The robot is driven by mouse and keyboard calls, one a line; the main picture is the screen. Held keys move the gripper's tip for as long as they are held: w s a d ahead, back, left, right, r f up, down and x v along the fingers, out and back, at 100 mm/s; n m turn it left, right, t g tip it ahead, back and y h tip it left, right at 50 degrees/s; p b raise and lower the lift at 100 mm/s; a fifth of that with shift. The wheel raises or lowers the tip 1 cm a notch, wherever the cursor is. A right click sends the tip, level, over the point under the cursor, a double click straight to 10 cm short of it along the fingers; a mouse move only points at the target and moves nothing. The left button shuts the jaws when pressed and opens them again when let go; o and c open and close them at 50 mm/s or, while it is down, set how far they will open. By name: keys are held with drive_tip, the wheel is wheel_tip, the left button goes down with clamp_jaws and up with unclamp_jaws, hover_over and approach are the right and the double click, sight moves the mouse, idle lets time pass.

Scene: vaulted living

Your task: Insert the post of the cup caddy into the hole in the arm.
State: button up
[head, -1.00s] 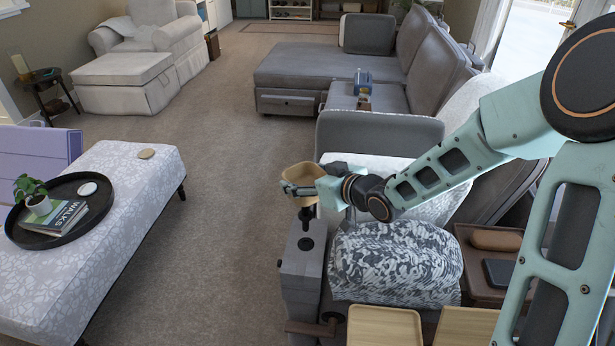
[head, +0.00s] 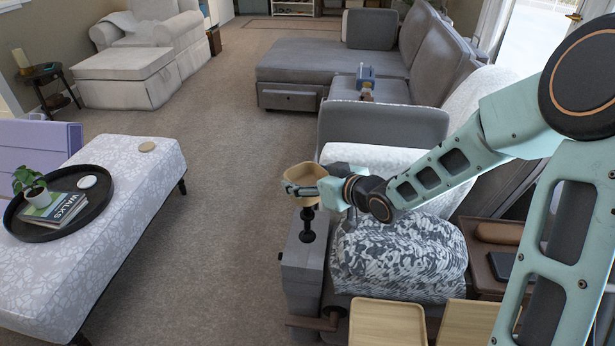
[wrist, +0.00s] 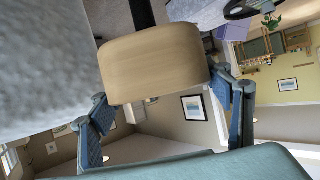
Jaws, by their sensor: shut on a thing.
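The cup caddy is a tan rounded cup (head: 302,184) with a black post (head: 308,214) below it. My gripper (head: 292,190) is shut on the cup, which looks about upright over the grey arm (head: 297,262) of the near seat. The post's lower end meets the dark spot of the hole (head: 307,238) in the arm's top; I cannot tell whether it is in the hole or just above it. In the wrist view the cup (wrist: 155,65) sits between both fingers, and part of the dark post (wrist: 141,14) shows at the top edge.
A patterned cushion (head: 398,258) lies right of the arm, with wooden trays (head: 388,322) in front. A wooden handle (head: 310,323) sticks out at the arm's front. A white ottoman with a black tray (head: 95,208) stands left. Carpet (head: 215,240) between is clear.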

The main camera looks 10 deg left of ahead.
drive_tip(key=shift+f+b, duration=3.4)
drive_tip(key=shift+f, duration=0.85)
drive_tip(key=o, duration=2)
drive_tip(key=shift+c, duration=0.2)
drive_tip(key=shift+f, duration=0.1)
drive_tip(key=shift+d, duration=0.1)
drive_tip(key=v, duration=1.2)
